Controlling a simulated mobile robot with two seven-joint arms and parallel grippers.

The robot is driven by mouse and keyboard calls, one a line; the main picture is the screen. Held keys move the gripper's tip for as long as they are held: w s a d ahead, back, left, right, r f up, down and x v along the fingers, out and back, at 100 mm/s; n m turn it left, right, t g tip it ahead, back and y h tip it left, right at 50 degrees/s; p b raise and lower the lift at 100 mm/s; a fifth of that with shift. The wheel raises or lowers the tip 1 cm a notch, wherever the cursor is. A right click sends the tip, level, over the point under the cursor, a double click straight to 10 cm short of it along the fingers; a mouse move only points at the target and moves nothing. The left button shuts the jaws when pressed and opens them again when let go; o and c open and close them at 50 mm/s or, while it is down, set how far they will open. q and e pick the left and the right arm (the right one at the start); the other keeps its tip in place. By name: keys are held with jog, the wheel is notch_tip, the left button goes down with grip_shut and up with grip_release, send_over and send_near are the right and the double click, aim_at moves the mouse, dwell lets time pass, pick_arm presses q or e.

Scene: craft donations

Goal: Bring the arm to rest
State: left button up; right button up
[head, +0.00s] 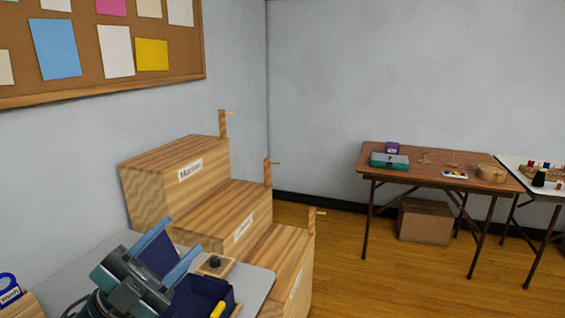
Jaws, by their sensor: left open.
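My left gripper (182,237) is at the lower left of the head view, above a grey table top (257,283). Its two blue fingers are spread apart with nothing held between them. They point up and to the right in the picture, towards the stepped wooden boxes. A dark blue surface shows between and behind the fingers. My right gripper is not in view.
A dark blue bin (232,298) with a yellow item (217,310) is close beside the gripper. A small wooden tray (231,268) holds a black knob. Stepped wooden boxes (185,150) stand behind. A brown table (430,178) is far right; open floor (380,285) lies between.

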pick_arm(q)
notch_tip(320, 180, down, 10)
jog(key=w+n+t+y, duration=0.1)
jog(key=n+t+y, duration=0.5)
jog(key=n+y, duration=0.4)
jog(key=s+d+f+n+g+y+p, duration=0.1)
jog(key=s+f+n+g+y, duration=0.3)
jog(key=f, duration=0.8)
jog(key=s+d+f+n+g+y+p, duration=0.1)
jog(key=s+f+n+g+y, duration=0.3)
jog(key=s+f+n, duration=0.3)
jog(key=s+f, duration=0.4)
jog(key=f, duration=0.2)
jog(key=shift+s+n+y+p, duration=0.3)
jog(key=shift+n+y, duration=0.1)
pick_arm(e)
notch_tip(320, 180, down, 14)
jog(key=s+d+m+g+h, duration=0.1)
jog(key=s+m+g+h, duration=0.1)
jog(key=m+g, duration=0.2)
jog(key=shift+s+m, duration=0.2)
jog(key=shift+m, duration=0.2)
